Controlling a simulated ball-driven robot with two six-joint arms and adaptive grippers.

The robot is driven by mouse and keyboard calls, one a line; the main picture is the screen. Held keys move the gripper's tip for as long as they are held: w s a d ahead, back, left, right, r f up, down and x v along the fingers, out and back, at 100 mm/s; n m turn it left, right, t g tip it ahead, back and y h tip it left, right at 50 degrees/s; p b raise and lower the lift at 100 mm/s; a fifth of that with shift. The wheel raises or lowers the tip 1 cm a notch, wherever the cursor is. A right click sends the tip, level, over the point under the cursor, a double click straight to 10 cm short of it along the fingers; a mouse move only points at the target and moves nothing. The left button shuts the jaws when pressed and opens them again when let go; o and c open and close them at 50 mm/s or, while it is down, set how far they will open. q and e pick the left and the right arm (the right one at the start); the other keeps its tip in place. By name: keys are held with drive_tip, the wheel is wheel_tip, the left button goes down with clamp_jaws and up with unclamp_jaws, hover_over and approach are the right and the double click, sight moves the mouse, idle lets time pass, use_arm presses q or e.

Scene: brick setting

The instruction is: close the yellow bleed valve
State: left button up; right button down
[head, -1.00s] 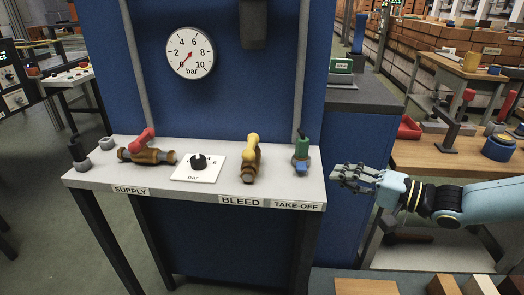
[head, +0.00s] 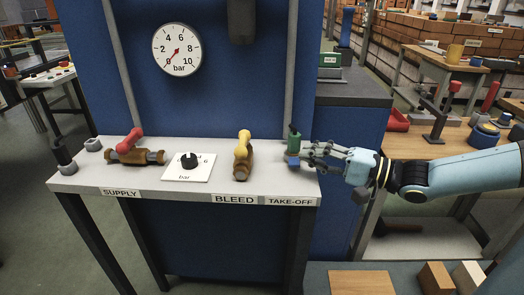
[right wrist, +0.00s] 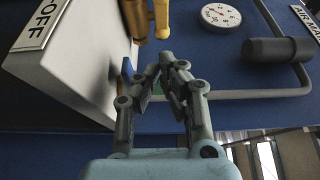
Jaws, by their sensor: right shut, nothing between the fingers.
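The yellow bleed valve (head: 242,156) stands on the light grey bench top behind the BLEED label (head: 235,199). It has a brass body and a yellow lever that lies roughly along the body. Part of the brass and yellow valve also shows at the top of the right wrist view (right wrist: 161,18). My right gripper (head: 309,154) is right of the valve, beside the green and blue take-off fitting (head: 293,148), with its fingers toward it. It is shut and empty, apart from the yellow valve. Whether it touches the fitting I cannot tell. My left gripper is not in view.
A red-levered supply valve (head: 134,149) and a black regulator knob (head: 188,161) are on the bench left of the bleed valve. The pressure gauge (head: 177,48) on the blue panel reads near 0. Open bench surface lies between the bleed valve and the fitting.

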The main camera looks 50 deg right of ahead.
drive_tip(key=b, duration=0.2)
approach(246, 145)
drive_tip(key=w+d, duration=0.2)
drive_tip(key=w, duration=0.1)
drive_tip(key=shift+w+f, duration=0.2)
drive_tip(key=shift+w, duration=0.1)
drive_tip(key=w+a, duration=0.1)
drive_tip(key=a, duration=0.1)
drive_tip(key=shift+w+a+r, duration=0.1)
drive_tip(key=shift+w+a, duration=0.25)
drive_tip(key=shift+w, duration=0.05)
drive_tip(key=shift+w+a, duration=0.25)
drive_tip(key=shift+a, duration=0.15)
drive_tip(key=shift+a+r+h+p, duration=0.1)
drive_tip(key=shift+h+p, duration=0.2)
drive_tip(key=shift+p, duration=0.3)
drive_tip(key=shift+a+m+h, duration=0.1)
drive_tip(key=shift+m+h, duration=0.2)
drive_tip(key=shift+m, duration=0.1)
drive_tip(key=shift+p, duration=0.3)
